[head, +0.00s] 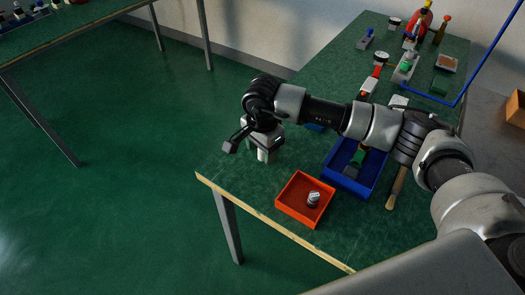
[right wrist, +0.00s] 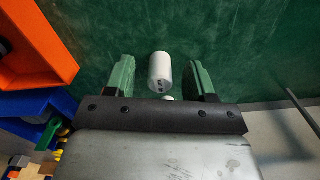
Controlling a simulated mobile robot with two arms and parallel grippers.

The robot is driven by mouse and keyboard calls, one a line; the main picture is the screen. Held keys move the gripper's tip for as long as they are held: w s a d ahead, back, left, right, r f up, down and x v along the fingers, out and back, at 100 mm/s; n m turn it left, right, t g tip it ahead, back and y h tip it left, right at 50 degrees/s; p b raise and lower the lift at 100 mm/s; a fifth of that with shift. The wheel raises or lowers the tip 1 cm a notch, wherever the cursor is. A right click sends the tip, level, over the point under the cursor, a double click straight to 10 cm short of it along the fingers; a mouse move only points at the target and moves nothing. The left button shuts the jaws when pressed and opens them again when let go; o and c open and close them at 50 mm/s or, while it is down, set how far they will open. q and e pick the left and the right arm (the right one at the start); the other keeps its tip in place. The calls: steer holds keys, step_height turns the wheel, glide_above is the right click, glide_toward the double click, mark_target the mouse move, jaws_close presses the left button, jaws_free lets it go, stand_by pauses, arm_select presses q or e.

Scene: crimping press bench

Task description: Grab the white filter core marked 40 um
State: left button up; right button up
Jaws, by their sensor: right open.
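A white cylindrical filter core (right wrist: 160,72) stands out against the green bench top in the right wrist view, with small dark marks on its near end that I cannot read. My right gripper (right wrist: 160,85) is open, with one green finger pad on each side of the core and a gap on both sides. In the head view my right gripper (head: 262,143) is over the near left corner of the bench, and the white core (head: 265,155) shows partly below it. A second small white piece (right wrist: 167,98) is mostly hidden behind the gripper's bar. My left gripper is not in view.
An orange tray (head: 283,204) holding a small metallic part (head: 313,198) is at the bench's front edge. A blue bin (head: 347,186) with parts stands right of it.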

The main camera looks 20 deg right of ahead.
steer(key=shift+f, duration=0.55)
steer(key=c, duration=1)
steer(key=shift+r, duration=0.15)
